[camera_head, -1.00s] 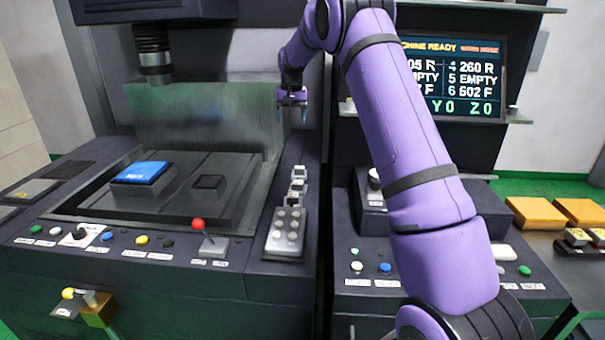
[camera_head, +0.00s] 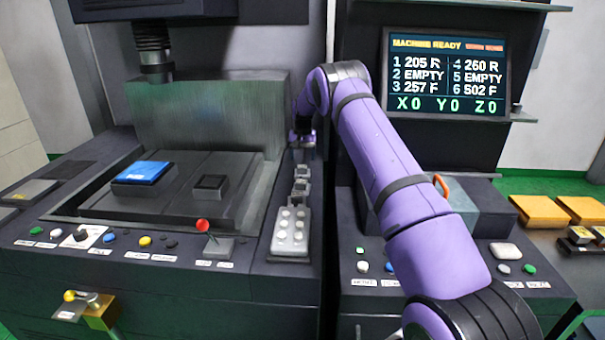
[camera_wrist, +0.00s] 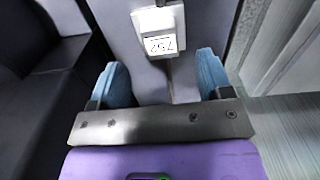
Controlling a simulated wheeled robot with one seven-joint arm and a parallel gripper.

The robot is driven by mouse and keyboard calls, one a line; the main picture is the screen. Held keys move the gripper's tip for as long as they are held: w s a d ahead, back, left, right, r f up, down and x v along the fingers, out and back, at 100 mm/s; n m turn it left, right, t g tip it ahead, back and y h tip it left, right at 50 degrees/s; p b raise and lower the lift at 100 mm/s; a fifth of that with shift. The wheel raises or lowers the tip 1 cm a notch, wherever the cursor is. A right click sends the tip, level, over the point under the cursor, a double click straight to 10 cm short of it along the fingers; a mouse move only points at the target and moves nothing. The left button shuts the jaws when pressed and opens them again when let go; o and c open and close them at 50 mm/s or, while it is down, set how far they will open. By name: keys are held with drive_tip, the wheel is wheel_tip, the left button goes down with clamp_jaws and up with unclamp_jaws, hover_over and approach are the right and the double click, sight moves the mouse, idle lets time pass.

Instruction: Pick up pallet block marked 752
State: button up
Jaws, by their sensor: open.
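In the wrist view, a pale block (camera_wrist: 160,44) shows a white label with dark digits that look like 752 upside down. It sits on a grey ledge, just beyond my gripper's fingertips. My gripper (camera_wrist: 162,80) is open, its two blue fingers apart with nothing between them. In the head view, my gripper (camera_head: 303,140) hangs over the back of the narrow ledge, behind and above a short row of small blocks (camera_head: 301,180). Their markings are too small to read there, so I cannot tell which is 752.
A grey keypad (camera_head: 290,231) lies in front of the row. To the left is the machine tank with a blue-topped block (camera_head: 142,173) and a dark block (camera_head: 209,187). A red-knobbed joystick (camera_head: 202,225) stands at the front. A screen (camera_head: 446,75) is at the right.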

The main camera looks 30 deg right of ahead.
sight(302, 167)
drive_tip(key=shift+w+f, duration=0.1)
drive_tip(key=shift+f, duration=2.75)
drive_tip(key=shift+r, duration=0.1)
drive_tip(key=c, duration=1.3)
